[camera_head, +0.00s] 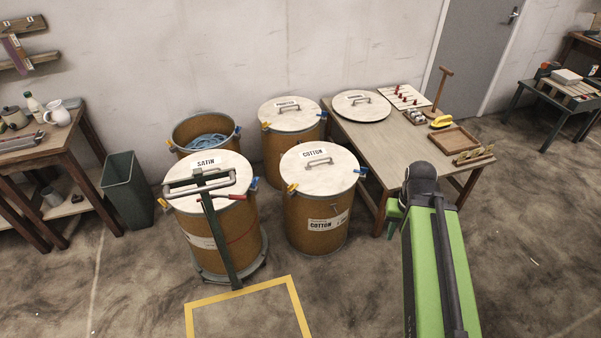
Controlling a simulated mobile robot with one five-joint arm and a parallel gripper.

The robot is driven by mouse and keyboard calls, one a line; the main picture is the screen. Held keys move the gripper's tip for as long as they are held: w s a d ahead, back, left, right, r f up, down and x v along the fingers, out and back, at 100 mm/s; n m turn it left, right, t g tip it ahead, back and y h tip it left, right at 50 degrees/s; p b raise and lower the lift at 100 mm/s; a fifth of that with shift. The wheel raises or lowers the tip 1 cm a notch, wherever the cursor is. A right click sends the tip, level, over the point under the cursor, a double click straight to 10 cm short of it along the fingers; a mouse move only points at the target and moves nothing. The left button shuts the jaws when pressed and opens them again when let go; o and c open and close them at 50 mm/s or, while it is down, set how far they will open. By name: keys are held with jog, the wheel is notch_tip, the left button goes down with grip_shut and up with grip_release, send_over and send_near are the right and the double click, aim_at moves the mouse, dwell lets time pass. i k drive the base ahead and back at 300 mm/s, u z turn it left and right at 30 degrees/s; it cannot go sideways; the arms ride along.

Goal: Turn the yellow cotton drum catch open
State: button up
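The cotton drum (318,215) is a brown drum with a pale lid marked COTTON and a grey handle (319,162). Its yellow catch (291,188) sits at the left front of the lid rim. A blue catch (361,170) sits at the right of the same rim. The lid (300,173) lies on the drum. I cannot tell from here whether the yellow catch is turned open or shut. My green arm comes in from the bottom right, to the right of the drum and apart from it. My gripper's fingers do not show; the arm hides its end.
A satin drum (225,235) with a dark green trolley frame (221,235) stands close at left. Behind are an open drum (185,135) and another lidded drum (290,145). A table (385,145) stands at right. The floor in front has a yellow outline (240,290).

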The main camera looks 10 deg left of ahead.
aim_at(290, 188)
jog(key=u, duration=0.3)
jog(key=i, duration=1.15)
jog(key=u, duration=0.65)
